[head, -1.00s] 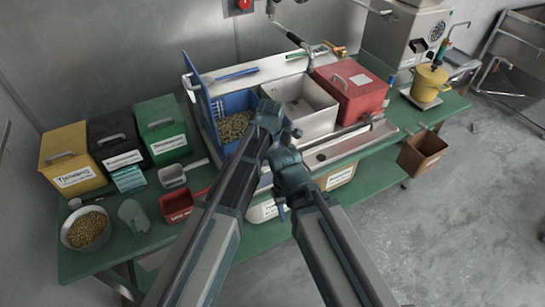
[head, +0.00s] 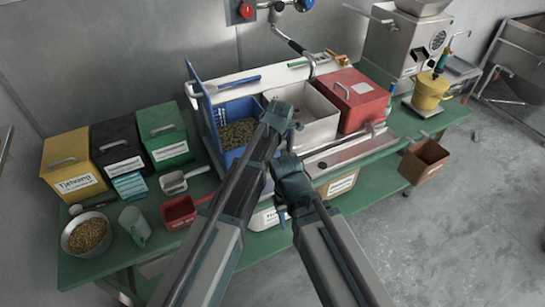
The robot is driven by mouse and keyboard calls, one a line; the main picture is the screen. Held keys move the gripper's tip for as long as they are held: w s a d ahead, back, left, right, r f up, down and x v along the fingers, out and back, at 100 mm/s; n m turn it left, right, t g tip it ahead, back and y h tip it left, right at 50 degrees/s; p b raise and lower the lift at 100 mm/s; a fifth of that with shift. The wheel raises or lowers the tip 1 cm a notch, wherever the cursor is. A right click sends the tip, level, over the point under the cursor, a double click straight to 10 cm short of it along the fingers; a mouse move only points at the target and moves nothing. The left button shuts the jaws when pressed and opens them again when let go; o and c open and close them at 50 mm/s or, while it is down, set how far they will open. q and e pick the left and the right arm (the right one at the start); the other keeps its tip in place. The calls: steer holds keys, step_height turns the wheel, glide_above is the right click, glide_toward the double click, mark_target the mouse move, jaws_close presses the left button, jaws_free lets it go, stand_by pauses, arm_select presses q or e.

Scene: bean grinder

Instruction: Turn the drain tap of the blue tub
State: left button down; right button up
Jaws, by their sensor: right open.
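The blue tub (head: 237,113) holds brown beans and stands on the left of the white sink unit, its blue lid (head: 201,98) raised at its left side. Its drain tap cannot be seen; my arms cover the tub's front. My right gripper (head: 283,213) is in front of the sink unit, near its lower front, partly hidden by its own wrist, open and apart from the tub as far as I can tell. The end of my left arm (head: 277,116) is over the tub's right edge; its fingers are not clear.
A white tub (head: 318,124) and a red lidded box (head: 354,97) stand right of the blue tub. Yellow, black and green boxes (head: 167,137) stand at left. A red scoop (head: 178,211) and a bean bowl (head: 87,234) lie on the green table (head: 116,258).

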stand_by(0.3)
arm_select(q)
steer(key=c, duration=0.8)
jaws_free()
steer(key=shift+c, duration=0.2)
steer(key=shift+r, duration=0.1)
arm_select(e)
steer(key=shift+r, duration=0.15)
